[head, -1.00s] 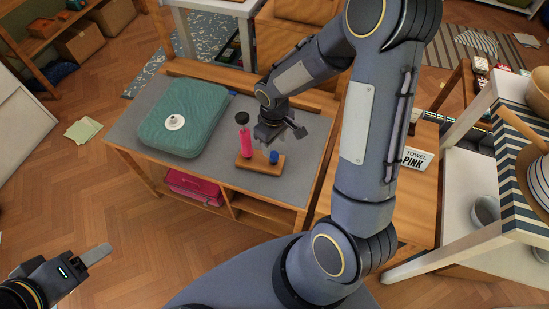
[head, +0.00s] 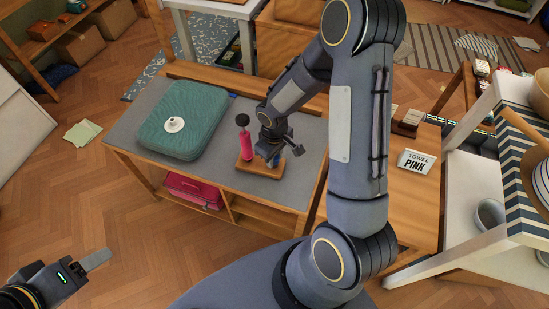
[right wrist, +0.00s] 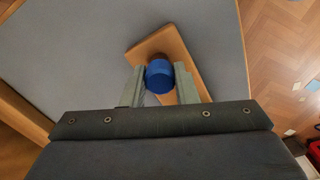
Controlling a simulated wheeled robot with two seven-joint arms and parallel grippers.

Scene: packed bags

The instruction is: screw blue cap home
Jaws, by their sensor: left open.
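The blue cap (right wrist: 159,78) sits at the wooden block (head: 255,169), which lies on the grey bench top; the block also shows in the right wrist view (right wrist: 172,43). A darker reddish-brown piece shows just behind the cap. My right gripper (head: 273,158) is at the cap and mostly hides it in the head view. In the right wrist view its fingers (right wrist: 158,70) stand on either side of the cap, open, very near it. My left gripper (head: 95,260) is open and empty at the lower left, away from the bench.
A teal case (head: 195,105) with a white disc (head: 174,124) lies on the bench's left. A pink box (head: 193,188) is on the shelf below. The bench's front left is clear.

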